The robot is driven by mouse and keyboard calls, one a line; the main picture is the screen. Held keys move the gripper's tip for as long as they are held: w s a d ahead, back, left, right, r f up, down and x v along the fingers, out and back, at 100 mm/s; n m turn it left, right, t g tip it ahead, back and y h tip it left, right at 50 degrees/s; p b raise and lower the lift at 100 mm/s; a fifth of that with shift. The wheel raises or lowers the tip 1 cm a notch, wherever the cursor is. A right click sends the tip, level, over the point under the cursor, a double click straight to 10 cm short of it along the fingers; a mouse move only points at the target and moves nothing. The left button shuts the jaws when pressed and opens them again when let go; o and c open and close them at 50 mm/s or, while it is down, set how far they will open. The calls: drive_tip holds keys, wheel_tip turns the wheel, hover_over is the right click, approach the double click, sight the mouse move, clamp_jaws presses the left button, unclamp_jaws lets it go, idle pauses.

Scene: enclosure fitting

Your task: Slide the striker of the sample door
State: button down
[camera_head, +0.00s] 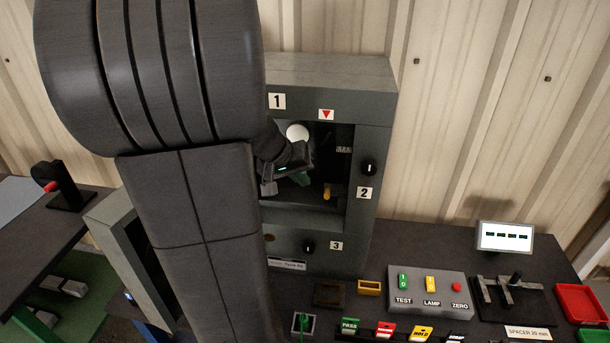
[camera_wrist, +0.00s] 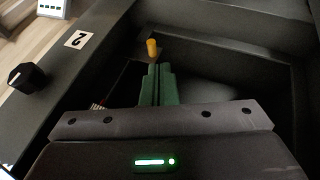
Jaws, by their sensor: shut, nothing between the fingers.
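The grey enclosure (camera_head: 330,75) stands at the back of the bench with its front opening uncovered. Inside, a small yellow-orange peg (camera_head: 327,192) stands up near the bottom right; it may be the striker, though no label says so. The same peg shows in the wrist view (camera_wrist: 152,47). My gripper (camera_head: 302,180) reaches into the opening, to the left of the peg. In the wrist view its green fingers (camera_wrist: 158,70) are together and empty, with their tips just short of the peg. I cannot tell whether they touch it. My arm hides the enclosure's left side.
A black knob (camera_head: 369,167) sits on the front right of the opening, above label 2. A lower knob (camera_head: 308,247) is beside label 3. A grey panel (camera_head: 112,212), perhaps the open door, stands at left behind my arm. A button box (camera_head: 430,287) and coloured tags occupy the bench front.

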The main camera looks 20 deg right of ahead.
drive_tip(key=x, duration=0.8)
drive_tip(key=shift+f, duration=0.2)
drive_tip(key=shift+w, duration=0.1)
drive_tip(key=shift+b, duration=0.35)
drive_tip(key=shift+s+d+b, duration=0.3)
drive_tip(key=shift+d+b, duration=0.25)
drive_tip(key=shift+b, duration=0.15)
